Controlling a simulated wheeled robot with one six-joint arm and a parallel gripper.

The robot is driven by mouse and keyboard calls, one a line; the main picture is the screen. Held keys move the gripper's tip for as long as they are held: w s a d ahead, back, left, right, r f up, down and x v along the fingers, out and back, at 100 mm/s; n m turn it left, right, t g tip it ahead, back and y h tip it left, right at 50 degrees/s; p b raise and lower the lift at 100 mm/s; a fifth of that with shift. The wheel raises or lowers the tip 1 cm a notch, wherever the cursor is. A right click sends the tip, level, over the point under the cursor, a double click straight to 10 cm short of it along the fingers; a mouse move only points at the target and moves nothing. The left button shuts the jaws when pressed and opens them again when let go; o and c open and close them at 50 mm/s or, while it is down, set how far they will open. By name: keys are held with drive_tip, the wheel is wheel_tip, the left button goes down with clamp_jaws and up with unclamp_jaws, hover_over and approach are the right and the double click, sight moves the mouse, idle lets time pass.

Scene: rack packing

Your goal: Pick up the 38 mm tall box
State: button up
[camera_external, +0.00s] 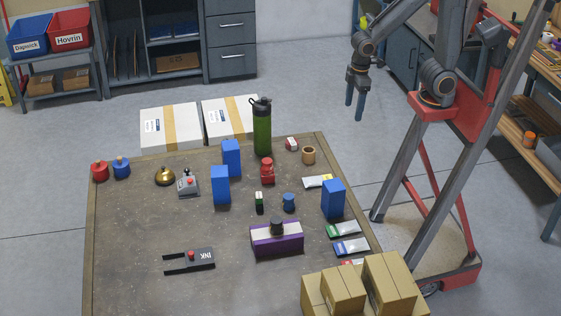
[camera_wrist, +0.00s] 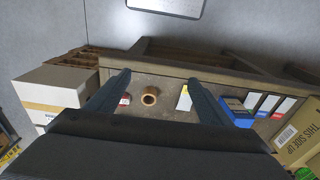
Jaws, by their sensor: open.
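No box carries a readable height, so I cannot tell for certain which is 38 mm tall. A small red and white box (camera_external: 291,144) lies near the table's far edge; it also shows in the wrist view (camera_wrist: 125,99), beside a finger. Three taller blue boxes (camera_external: 231,158) (camera_external: 220,185) (camera_external: 333,200) stand upright. A purple and white box (camera_external: 277,240) has a dark round object on top. My gripper (camera_external: 354,110) is open and empty, fingers down, beyond the table's far right side. Its fingers show apart in the wrist view (camera_wrist: 158,78).
A wooden ring (camera_external: 309,156), green bottle (camera_external: 262,130) and red jar (camera_external: 267,172) stand near the small box. Cardboard boxes (camera_external: 390,283) fill the front right corner. The table's left front (camera_external: 130,225) is mostly bare.

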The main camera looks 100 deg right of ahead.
drive_tip(key=w+r+t, duration=0.1)
drive_tip(key=w+r, duration=0.1)
drive_tip(key=w, duration=1.7)
drive_tip(key=t, duration=0.3)
approach(231, 145)
drive_tip(key=p+x, duration=0.1)
drive_tip(key=x, duration=0.2)
drive_tip(key=shift+w+d+f, duration=0.1)
drive_tip(key=shift+d+f, duration=0.05)
drive_tip(key=shift+f, duration=0.1)
drive_tip(key=shift+p+x, duration=1.35)
drive_tip(key=shift+x, duration=2.65)
drive_tip(key=shift+f, duration=0.1)
drive_tip(key=c, duration=1.3)
drive_tip(key=shift+c, duration=0.2)
